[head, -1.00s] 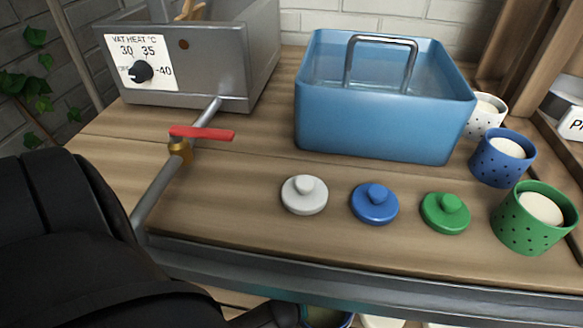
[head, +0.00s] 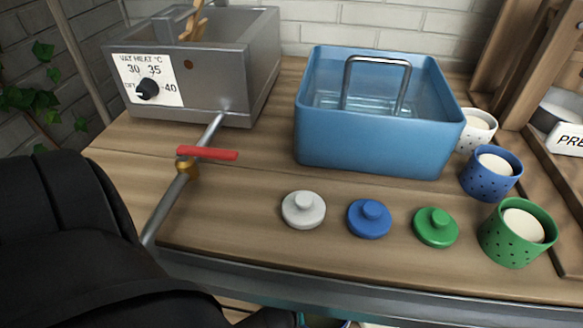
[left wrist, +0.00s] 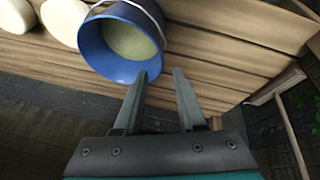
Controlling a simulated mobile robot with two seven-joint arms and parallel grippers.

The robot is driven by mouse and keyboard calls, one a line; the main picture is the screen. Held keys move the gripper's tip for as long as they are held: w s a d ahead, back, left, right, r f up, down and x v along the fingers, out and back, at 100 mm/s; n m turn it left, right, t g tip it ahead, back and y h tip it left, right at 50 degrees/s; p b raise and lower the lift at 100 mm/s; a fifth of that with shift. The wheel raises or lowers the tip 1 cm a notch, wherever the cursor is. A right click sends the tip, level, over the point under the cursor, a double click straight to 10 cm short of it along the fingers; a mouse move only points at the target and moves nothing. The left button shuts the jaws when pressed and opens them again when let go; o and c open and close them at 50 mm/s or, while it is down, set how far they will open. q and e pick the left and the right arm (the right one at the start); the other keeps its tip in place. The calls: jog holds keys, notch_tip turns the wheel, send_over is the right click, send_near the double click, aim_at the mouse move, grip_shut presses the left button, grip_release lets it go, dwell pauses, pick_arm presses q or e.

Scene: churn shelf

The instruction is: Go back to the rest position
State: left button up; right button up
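My left gripper (left wrist: 160,85) shows in the left wrist view with its two fingers apart and nothing between them. Just beyond the fingertips is a blue bucket (left wrist: 92,45) with pale contents, on a wooden slatted surface; I cannot tell whether a finger touches it. In the head view a dark arm of mine fills the lower left, and its gripper is hidden below the counter's front edge. My right gripper is in neither view.
The wooden counter (head: 250,180) holds a steel vat (head: 190,85) with a dial, a red-handled valve (head: 207,153) and a blue basin (head: 378,145). White (head: 303,210), blue (head: 369,219) and green (head: 436,228) lids lie in front. White (head: 477,130), blue (head: 491,175) and green (head: 517,234) perforated moulds stand at right.

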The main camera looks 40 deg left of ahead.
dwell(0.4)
pick_arm(q)
jog(key=s+a+f+m+g+h+p, duration=0.1)
jog(key=s+a+f+m+g+p, duration=0.1)
jog(key=s+m+p, duration=0.8)
jog(key=s+a+f+m, duration=0.1)
jog(key=s, duration=0.3)
jog(key=shift+f+m, duration=0.2)
jog(key=shift+m, duration=0.1)
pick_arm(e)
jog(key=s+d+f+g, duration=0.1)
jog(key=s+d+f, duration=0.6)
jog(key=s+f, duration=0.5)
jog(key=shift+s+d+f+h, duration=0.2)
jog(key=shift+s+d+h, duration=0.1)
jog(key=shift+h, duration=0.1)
